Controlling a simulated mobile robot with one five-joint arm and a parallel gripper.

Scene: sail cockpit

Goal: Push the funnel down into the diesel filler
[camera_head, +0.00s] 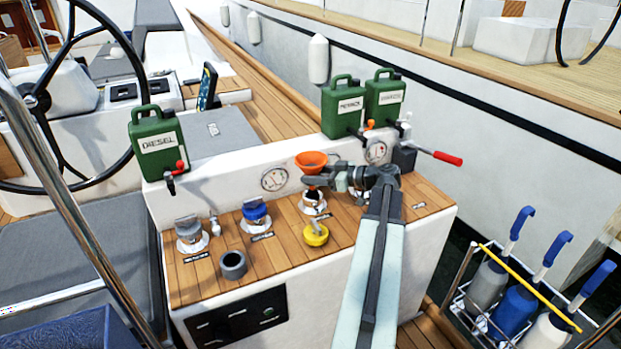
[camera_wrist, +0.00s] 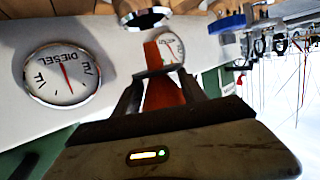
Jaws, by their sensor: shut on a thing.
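The orange funnel (camera_head: 312,159) stands roughly upright above the open filler (camera_head: 313,205) in the wooden console top, with its wide mouth up. My gripper (camera_head: 318,180) comes in from the right and is shut on the funnel below its mouth. In the wrist view, which is upside down, the funnel (camera_wrist: 164,52) sits between the fingers of my gripper (camera_wrist: 160,80). Its narrow end points at the round metal filler ring (camera_wrist: 147,18), and a small gap seems to show between them. The inside of the filler is mostly hidden.
A yellow cap (camera_head: 316,236) lies in front of the filler. A blue cap (camera_head: 256,213), a grey cap (camera_head: 189,231) and a grey cup (camera_head: 233,264) stand to the left. A green diesel can (camera_head: 158,145) is at the left, and a red-handled lever (camera_head: 447,158) juts out right.

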